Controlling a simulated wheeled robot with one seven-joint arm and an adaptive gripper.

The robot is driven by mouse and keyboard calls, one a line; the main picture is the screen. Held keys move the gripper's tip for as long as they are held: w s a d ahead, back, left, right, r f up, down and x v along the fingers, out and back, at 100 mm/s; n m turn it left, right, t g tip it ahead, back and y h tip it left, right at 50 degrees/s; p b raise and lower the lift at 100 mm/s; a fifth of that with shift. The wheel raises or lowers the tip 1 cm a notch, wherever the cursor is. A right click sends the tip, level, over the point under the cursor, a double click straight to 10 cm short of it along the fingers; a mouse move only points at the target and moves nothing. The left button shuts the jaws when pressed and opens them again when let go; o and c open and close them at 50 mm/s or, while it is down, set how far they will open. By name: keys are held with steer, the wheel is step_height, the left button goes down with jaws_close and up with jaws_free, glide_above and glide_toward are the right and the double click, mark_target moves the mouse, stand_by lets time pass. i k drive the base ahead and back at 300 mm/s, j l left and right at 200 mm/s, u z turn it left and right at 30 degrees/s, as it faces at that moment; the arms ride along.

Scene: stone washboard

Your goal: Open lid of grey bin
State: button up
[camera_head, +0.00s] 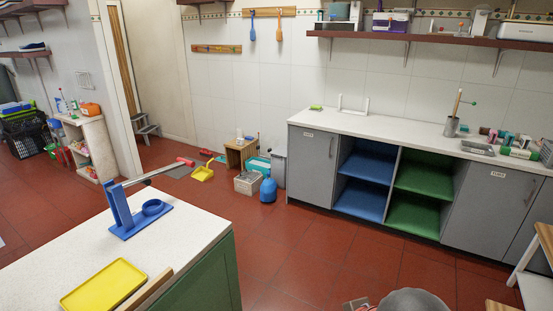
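A plain grey bin (279,168) stands on the red floor against the left end of the grey cabinet run. It is upright, and a blue rounded container in front hides part of it. Its top is small in this view, and I cannot make out whether a lid is shut or open. A rounded grey part of my own body shows at the bottom edge, well across the floor from the bin. I see no gripper fingers in this view.
A blue container (268,190), a pale crate (247,184) and a small wooden stool (235,153) crowd the bin's left and front. A yellow dustpan (203,173) lies further left. A white-topped island (75,250) fills the lower left. Red floor (300,245) is clear between.

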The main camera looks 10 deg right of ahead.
mark_target(281, 150)
steer(key=i+z, duration=0.3)
steer(key=z, duration=0.15)
steer(key=i+l+z, duration=0.1)
steer(key=i+z, duration=0.2)
steer(key=i, duration=0.65)
steer(key=i+j+z, duration=0.15)
steer(key=i+z, duration=0.15)
steer(key=i, duration=0.6)
steer(key=i+j+u, duration=0.15)
steer(key=i+u, duration=0.8)
steer(key=i+l+u, duration=0.3)
steer(key=i+u, duration=0.5)
steer(key=i, duration=1.5)
steer(key=i+z, duration=0.25)
steer(key=i, duration=0.2)
steer(key=i+j+z, duration=0.2)
steer(key=i, duration=0.25)
steer(key=i+l, duration=0.3)
